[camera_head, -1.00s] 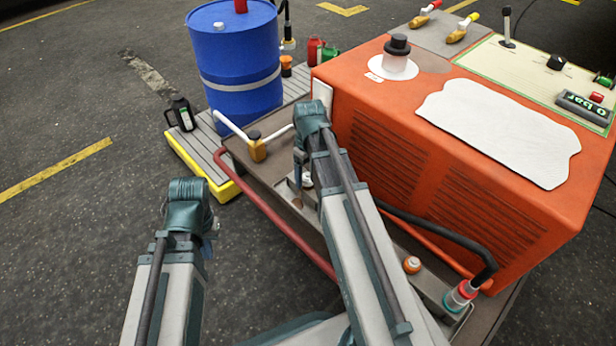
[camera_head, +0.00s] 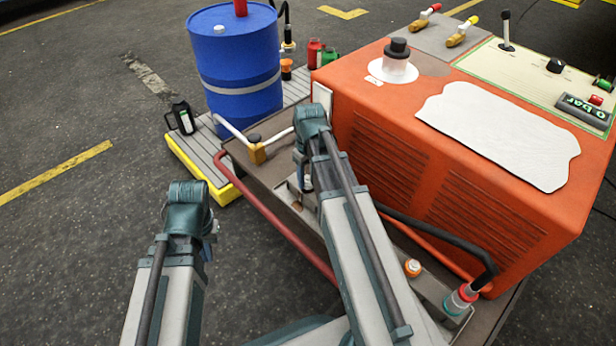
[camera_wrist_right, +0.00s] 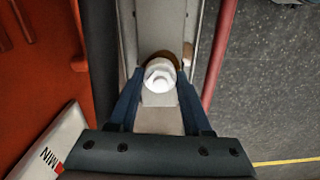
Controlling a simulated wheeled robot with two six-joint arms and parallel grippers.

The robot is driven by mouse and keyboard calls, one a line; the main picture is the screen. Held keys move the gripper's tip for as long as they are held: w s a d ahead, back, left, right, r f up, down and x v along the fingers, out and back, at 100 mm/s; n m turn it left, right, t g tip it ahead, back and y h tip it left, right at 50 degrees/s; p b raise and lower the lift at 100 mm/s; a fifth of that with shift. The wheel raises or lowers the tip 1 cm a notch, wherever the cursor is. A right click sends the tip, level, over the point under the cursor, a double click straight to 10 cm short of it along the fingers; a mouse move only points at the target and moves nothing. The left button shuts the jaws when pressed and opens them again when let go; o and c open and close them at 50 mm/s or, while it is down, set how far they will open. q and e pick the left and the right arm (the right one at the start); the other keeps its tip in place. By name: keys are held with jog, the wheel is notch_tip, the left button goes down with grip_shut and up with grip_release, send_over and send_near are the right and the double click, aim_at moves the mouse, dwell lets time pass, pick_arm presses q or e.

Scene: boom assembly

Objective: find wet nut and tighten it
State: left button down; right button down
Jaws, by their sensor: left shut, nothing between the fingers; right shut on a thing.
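In the right wrist view, my right gripper (camera_wrist_right: 161,76) is shut on a round white fitting (camera_wrist_right: 159,66) with a brownish ring behind it, in a grey channel. I cannot tell whether this is a nut or whether it is wet. In the head view the right arm reaches over the tray, and its wrist hides most of the grip. My left gripper (camera_head: 212,228) is shut and empty, mostly hidden behind its wrist, left of the tray. Other fittings show: a brass one with white pipes (camera_head: 257,151), an orange-ringed one (camera_head: 413,267) and a red-and-teal one on a black hose (camera_head: 461,297).
The orange machine (camera_head: 450,170) stands right of the tray, with a control panel on top. A red pipe (camera_head: 272,212) runs along the tray's near edge. A blue drum (camera_head: 237,75) stands on a yellow-edged pallet (camera_head: 206,178). The floor at left is clear.

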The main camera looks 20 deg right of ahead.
aim_at(309, 180)
jog(key=shift+m, duration=2.2)
jog(key=shift+c, duration=1.7)
grip_release()
notch_tip(309, 180, up, 14)
jog(key=p, duration=1.4)
jog(key=shift+d+f, duration=0.1)
